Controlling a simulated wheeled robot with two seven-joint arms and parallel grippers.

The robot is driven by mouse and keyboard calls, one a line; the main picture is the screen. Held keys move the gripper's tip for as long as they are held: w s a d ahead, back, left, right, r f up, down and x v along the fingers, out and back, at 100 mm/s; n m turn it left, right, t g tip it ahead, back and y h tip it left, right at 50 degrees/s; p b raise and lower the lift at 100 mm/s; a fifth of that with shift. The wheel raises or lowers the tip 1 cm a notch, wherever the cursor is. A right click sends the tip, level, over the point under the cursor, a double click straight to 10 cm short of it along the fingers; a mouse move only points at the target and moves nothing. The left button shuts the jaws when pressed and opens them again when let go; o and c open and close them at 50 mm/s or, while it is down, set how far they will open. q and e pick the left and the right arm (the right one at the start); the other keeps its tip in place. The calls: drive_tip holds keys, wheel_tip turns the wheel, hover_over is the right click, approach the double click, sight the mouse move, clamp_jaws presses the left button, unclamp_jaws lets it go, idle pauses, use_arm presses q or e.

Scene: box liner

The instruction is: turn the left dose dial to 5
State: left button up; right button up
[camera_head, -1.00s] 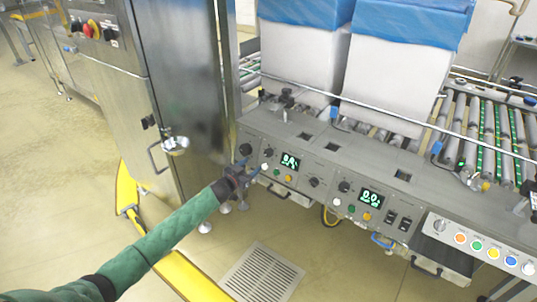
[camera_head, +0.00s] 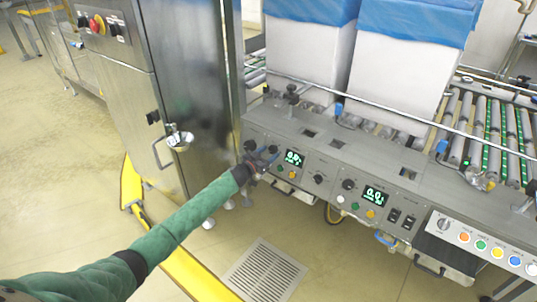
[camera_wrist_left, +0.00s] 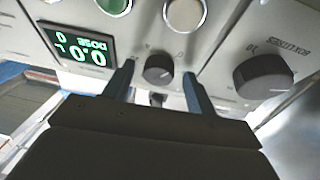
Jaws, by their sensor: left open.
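The left dose dial (camera_head: 274,150) is a small dark round knob on the grey front panel, left of the lit left display (camera_head: 294,158). In the left wrist view the dial (camera_wrist_left: 158,68) sits between the two blue fingers of my left gripper (camera_wrist_left: 159,88), which also shows in the head view (camera_head: 262,158). The fingers are open, one on each side of the dial, with visible gaps to it. My right gripper is not in view.
A larger dark knob (camera_wrist_left: 265,75) stands beside the dial. White (camera_wrist_left: 184,12) and green (camera_wrist_left: 115,5) buttons sit close by. A second panel with its own display (camera_head: 374,195) and knob (camera_head: 348,185) is to the right. A steel cabinet (camera_head: 195,90) stands to the left.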

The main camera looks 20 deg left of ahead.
use_arm(q)
drive_tip(key=shift+w+d, duration=0.1)
drive_tip(key=shift+w, duration=0.05)
drive_tip(key=shift+c, duration=0.5)
drive_tip(key=c, duration=0.9)
drive_tip(key=shift+r+m, duration=0.1)
drive_tip(key=shift+m, duration=0.3)
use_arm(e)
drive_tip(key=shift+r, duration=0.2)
use_arm(q)
drive_tip(key=shift+r+m+g+h+p, duration=0.1)
drive_tip(key=shift+m+g+h+p, duration=0.45)
drive_tip(key=shift+m, duration=0.65)
drive_tip(key=m+g+p, duration=0.1)
drive_tip(key=m, duration=0.2)
drive_tip(key=m+g+h+p, duration=0.1)
drive_tip(key=m+p, duration=0.1)
drive_tip(key=m, duration=0.1)
drive_tip(key=m+g+p, duration=0.1)
drive_tip(key=m, duration=0.3)
drive_tip(key=shift+w+a+r+h, duration=0.15)
drive_tip(key=shift+w+a+h, duration=0.05)
drive_tip(key=shift+a+h, duration=0.2)
drive_tip(key=shift+m+p, duration=0.3)
drive_tip(key=shift+m, duration=0.2)
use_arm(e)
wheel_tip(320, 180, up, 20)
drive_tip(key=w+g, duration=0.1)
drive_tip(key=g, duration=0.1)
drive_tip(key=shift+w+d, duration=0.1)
